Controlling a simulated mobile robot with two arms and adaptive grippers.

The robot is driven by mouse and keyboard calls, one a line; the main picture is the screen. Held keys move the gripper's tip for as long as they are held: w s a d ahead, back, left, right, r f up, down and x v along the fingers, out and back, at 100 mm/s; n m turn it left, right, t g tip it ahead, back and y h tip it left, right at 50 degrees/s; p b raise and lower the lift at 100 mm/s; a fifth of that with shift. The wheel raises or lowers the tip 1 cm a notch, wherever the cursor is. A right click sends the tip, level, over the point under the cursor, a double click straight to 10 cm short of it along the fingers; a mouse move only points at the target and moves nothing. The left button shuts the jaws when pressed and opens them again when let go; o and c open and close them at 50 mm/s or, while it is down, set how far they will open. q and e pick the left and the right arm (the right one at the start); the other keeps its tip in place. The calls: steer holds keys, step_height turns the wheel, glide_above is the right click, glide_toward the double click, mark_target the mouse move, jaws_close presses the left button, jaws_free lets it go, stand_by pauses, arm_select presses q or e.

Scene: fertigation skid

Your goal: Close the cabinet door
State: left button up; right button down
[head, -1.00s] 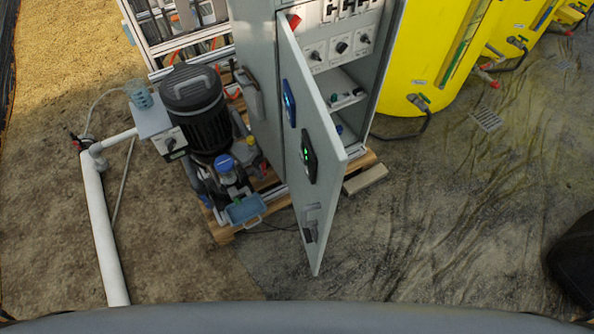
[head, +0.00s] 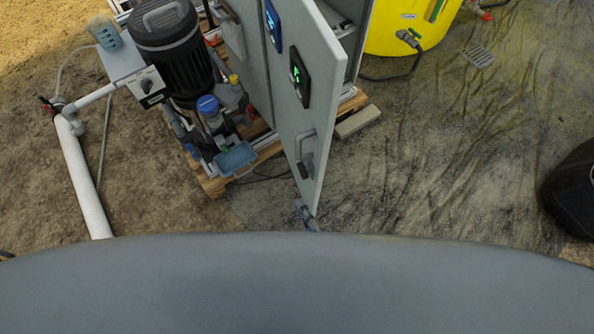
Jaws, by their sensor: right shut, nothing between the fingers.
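The cabinet door (head: 311,120) is a light grey panel standing wide open, swung out toward me. It carries a blue-lit display, a green-lit display (head: 300,77) and a handle (head: 304,146) near its free end. The cabinet (head: 252,75) stands behind it, its top cut off by the picture. My right gripper (head: 304,212) shows small at the door's near lower corner, shut and empty. I cannot tell whether it touches the door. My left gripper is not in view.
A black motor pump (head: 175,50) stands left of the cabinet on a wooden pallet (head: 213,186). A white pipe (head: 83,180) runs along the left. A yellow tank (head: 395,35) stands at back right. A black rounded object (head: 572,190) lies far right.

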step_height(320, 180, up, 6)
steer(key=a+n+t, duration=0.2)
steer(key=n, duration=0.1)
arm_select(q)
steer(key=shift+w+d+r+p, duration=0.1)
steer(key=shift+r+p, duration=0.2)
steer(key=shift+p, duration=0.35)
arm_select(e)
steer(key=w, duration=0.9)
steer(key=shift+w+y, duration=0.35)
steer(key=shift+y, duration=0.05)
steer(key=shift+d, duration=0.1)
